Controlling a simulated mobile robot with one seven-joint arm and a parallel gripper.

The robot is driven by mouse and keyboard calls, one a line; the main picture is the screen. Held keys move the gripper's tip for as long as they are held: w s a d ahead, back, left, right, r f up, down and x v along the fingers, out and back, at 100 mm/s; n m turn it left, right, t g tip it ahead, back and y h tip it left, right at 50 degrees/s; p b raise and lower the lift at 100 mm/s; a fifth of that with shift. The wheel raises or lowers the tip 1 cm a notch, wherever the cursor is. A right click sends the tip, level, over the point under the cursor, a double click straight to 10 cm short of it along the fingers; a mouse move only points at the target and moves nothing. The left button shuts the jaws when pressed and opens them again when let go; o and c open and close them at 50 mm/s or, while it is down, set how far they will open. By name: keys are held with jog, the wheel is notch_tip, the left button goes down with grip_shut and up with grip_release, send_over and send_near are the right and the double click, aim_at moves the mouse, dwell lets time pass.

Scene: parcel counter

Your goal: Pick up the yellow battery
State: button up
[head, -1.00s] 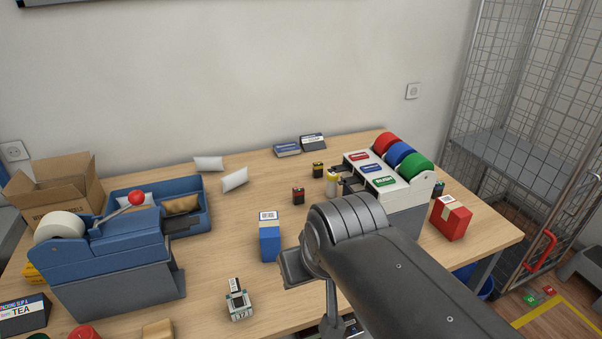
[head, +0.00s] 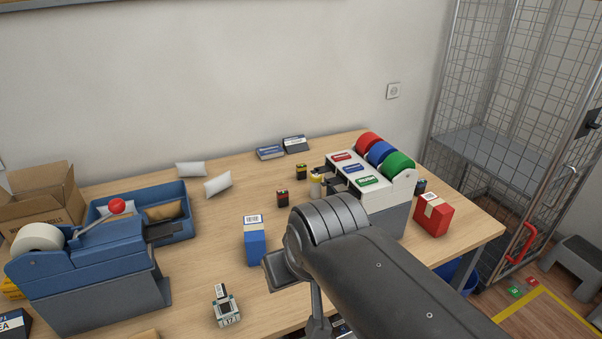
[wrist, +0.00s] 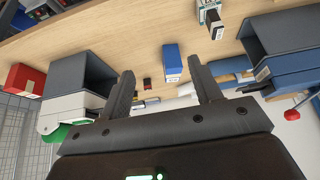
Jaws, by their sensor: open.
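A small black battery with a yellow top (head: 301,172) stands towards the back of the wooden table (head: 225,262), left of the white label dispenser. A battery with a red top (head: 283,198) stands nearer, and it also shows between the fingers in the wrist view (wrist: 147,84). I cannot make out the yellow-topped battery clearly in the wrist view. My gripper (wrist: 163,88) is open and empty, its two fingers spread apart. In the head view my arm hides most of the gripper, which is apart from the batteries.
A blue box (head: 254,240) stands upright left of my arm. A red box (head: 432,214) is at right. Two white packets (head: 217,185) lie left of clear tabletop.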

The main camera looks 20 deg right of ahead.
jog(key=w+d+r, duration=0.1)
jog(key=w+r, duration=0.3)
jog(key=w, duration=0.3)
jog(key=g, duration=0.1)
send_over(302, 166)
jog(key=s, duration=0.3)
notch_tip(302, 166, down, 15)
jog(key=shift+m, duration=0.3)
jog(key=x, duration=0.5)
jog(key=shift+d, duration=0.3)
jog(key=shift+a+x, duration=0.15)
jog(key=shift+x, duration=1.2)
jog(key=shift+a+x, duration=0.1)
jog(key=shift+x, duration=1.25)
